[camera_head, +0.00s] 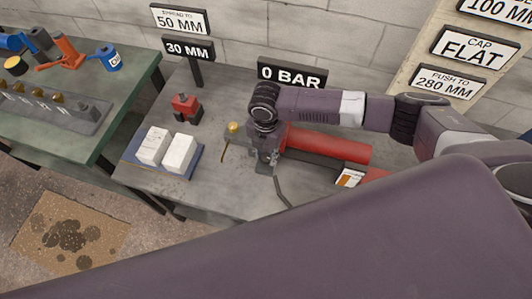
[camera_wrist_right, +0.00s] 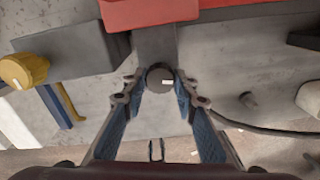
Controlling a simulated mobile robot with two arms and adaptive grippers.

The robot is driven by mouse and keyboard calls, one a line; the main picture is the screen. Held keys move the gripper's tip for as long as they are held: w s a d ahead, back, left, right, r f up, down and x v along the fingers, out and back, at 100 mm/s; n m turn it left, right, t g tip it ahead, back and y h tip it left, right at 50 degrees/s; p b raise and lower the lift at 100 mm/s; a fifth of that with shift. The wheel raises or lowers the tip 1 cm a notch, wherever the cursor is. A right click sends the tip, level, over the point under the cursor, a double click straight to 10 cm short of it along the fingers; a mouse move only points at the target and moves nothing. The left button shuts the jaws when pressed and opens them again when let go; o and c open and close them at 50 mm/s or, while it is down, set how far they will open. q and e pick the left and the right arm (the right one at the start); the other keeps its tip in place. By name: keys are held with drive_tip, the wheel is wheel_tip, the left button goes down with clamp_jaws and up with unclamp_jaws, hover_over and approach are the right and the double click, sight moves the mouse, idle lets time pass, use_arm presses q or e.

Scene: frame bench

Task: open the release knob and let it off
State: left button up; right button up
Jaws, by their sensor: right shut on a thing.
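The release knob (camera_wrist_right: 160,77) is a dark round knob with a small white mark, in the right wrist view. It sits at the end of a grey block below a red body (camera_wrist_right: 150,12). My right gripper (camera_wrist_right: 159,84) has its fingertips closed on the knob from both sides. In the head view my right gripper (camera_head: 264,158) points down at the near left end of the red cylinder (camera_head: 330,147) on the bench, and the knob is hidden there. My left gripper is not in view.
A yellow-topped fitting (camera_head: 233,127) stands left of the gripper. White blocks on a blue tray (camera_head: 187,174) and a red-and-black part (camera_head: 186,108) lie farther left. A "0 BAR" sign (camera_head: 291,76) stands behind. A dark hose (camera_head: 280,190) runs in front.

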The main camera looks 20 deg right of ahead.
sight(266, 157)
drive_tip(key=shift+w+r, duration=0.1)
drive_tip(key=o, duration=1.2)
drive_tip(key=shift+c, duration=0.2)
wheel_tip(266, 157, up, 12)
